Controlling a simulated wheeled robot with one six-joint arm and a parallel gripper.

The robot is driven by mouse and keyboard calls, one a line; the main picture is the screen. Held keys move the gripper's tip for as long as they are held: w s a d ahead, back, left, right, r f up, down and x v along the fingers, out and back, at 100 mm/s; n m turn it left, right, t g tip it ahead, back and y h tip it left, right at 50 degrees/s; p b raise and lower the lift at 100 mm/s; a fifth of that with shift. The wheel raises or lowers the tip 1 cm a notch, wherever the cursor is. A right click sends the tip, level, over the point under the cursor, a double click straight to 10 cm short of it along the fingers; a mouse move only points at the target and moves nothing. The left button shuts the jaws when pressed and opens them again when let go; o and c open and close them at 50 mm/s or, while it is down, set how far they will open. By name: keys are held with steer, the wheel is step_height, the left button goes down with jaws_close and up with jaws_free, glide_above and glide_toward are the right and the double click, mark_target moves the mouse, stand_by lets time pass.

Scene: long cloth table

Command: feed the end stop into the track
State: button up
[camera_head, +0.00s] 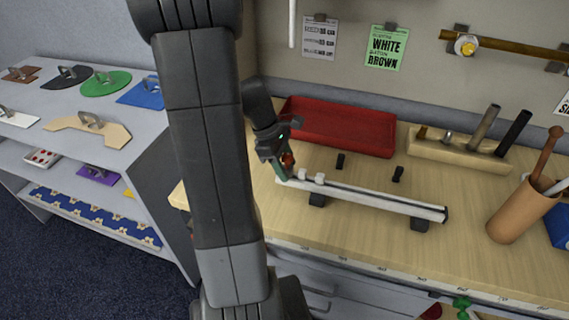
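The track (385,200) is a pale rail with a dark slot along its length, raised on dark supports above the wooden bench. Two small white pieces, one (319,178) and another (303,174), sit at its left end. My gripper (287,172) is at that same left end, pointing down and just left of the white pieces. A small orange-brown thing (288,159) shows at its fingers; I cannot tell whether this is the end stop or whether it is held. My arm hides part of the bench to the left.
A red tray (340,112) lies behind the track. Two small black pegs (340,160) stand between them. A wooden block with upright tools (460,152) is at the back right, and a tan cup (520,212) stands right of the track. Shelves (95,140) stand at left.

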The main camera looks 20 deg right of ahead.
steer(key=shift+r, duration=0.1)
steer(key=v, duration=1.3)
steer(key=shift+a+r, duration=0.15)
steer(key=shift+r, duration=0.15)
steer(key=shift+f, duration=0.1)
steer(key=x, duration=1.3)
steer(key=shift+f, duration=0.3)
steer(key=shift+w, duration=0.15)
